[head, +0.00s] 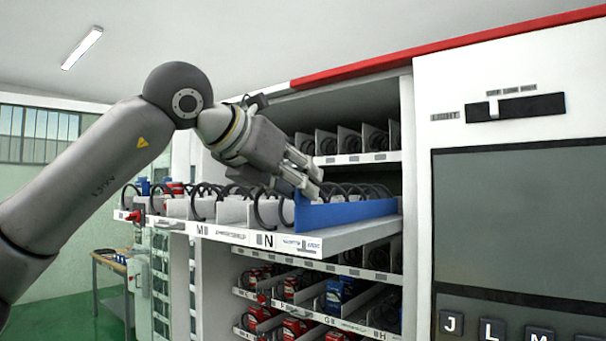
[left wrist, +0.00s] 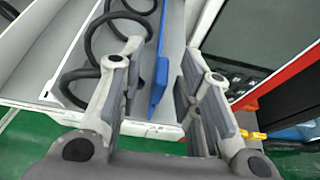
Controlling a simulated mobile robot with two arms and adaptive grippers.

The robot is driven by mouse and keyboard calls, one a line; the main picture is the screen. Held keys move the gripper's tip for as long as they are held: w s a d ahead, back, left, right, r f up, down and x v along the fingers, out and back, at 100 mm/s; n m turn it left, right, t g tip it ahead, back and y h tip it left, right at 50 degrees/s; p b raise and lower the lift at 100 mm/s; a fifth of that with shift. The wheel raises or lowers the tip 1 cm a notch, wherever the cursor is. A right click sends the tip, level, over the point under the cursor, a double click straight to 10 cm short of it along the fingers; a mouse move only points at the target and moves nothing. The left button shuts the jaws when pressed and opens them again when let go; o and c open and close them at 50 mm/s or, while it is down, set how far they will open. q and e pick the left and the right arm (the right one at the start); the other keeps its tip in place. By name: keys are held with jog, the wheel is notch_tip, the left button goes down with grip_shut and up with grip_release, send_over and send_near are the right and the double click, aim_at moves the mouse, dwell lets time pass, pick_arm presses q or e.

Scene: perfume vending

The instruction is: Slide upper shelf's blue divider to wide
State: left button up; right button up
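The blue divider (head: 355,213) stands upright along the right side of the pulled-out upper shelf (head: 285,243), beside the N label. In the left wrist view the blue divider (left wrist: 160,78) shows between my two fingers, apart from both as far as I can see. My left gripper (head: 312,180) is open at the divider's front end; it also shows open in the left wrist view (left wrist: 165,55). Whether the fingertips reach below the divider's top edge is hard to tell. My right gripper is in neither view.
Black spiral coils (head: 205,200) and white dividers fill the shelf left of the blue divider. A fixed shelf (head: 360,158) sits above and behind, and stocked shelves (head: 300,320) lie below. The machine's front panel with its dark screen (head: 520,225) stands close on the right.

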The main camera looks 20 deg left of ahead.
pick_arm(q)
jog(key=shift+x, duration=0.9)
jog(key=shift+s, duration=0.1)
jog(key=shift+c, duration=0.5)
grip_shut()
